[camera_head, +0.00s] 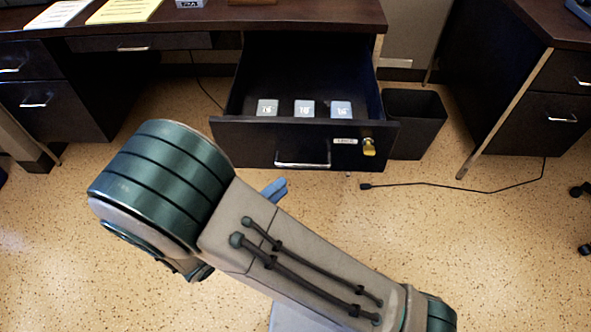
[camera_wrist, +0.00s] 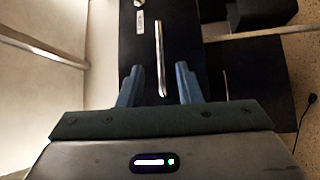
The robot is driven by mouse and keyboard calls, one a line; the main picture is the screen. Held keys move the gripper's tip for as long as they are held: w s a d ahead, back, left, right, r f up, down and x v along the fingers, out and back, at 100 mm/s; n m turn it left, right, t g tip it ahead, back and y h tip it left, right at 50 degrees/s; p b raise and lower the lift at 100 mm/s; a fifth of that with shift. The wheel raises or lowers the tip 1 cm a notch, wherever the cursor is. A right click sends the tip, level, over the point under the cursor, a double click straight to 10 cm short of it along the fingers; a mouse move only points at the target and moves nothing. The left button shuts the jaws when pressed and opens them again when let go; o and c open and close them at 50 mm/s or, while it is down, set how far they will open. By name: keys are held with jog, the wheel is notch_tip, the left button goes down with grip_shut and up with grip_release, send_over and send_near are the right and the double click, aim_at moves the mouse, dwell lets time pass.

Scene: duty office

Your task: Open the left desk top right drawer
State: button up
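The left desk (camera_head: 200,22) has its top right drawer (camera_head: 255,143) pulled well out, with its inside showing. Three small grey boxes (camera_head: 304,108) lie in it. The dark drawer front carries a metal bar handle (camera_head: 302,164), a white label and a brass lock piece (camera_head: 369,147). My gripper (camera_wrist: 159,82) is open, with its two blue fingers apart. In the wrist view the handle (camera_wrist: 160,55) lines up with the gap between the fingers, and they do not grip it. In the head view one blue fingertip (camera_head: 275,188) shows below the drawer front; my arm hides the rest.
A black bin (camera_head: 414,122) stands right of the open drawer. A second desk (camera_head: 540,110) with drawers stands at the right. A black cable (camera_head: 450,188) lies on the speckled floor. Papers (camera_head: 123,11) lie on the left desk. Floor in front is otherwise mostly clear.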

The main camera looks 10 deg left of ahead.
jog(key=shift+v, duration=2.2)
jog(key=shift+p, duration=0.3)
jog(key=w+d+r+m+g+y+p, duration=0.25)
jog(key=d+r+m+g+p, duration=0.25)
jog(key=d+r+g+p, duration=1.2)
jog(key=d+r+m+t+y+p, duration=0.1)
jog(key=d+r+y+p, duration=0.2)
jog(key=r, duration=0.5)
jog(key=s+d+r+m+t+y+p, duration=0.1)
jog(key=d+r+t+y+p, duration=0.1)
jog(key=r+p, duration=0.4)
jog(key=d+r+m+t+y+p, duration=0.1)
jog(key=d+r+y+p, duration=0.3)
jog(key=r, duration=0.7)
jog(key=shift+s+d+r+t+y+p, duration=0.3)
jog(key=shift+s+d+t+y+p, duration=0.1)
jog(key=shift+t+y+p, duration=0.2)
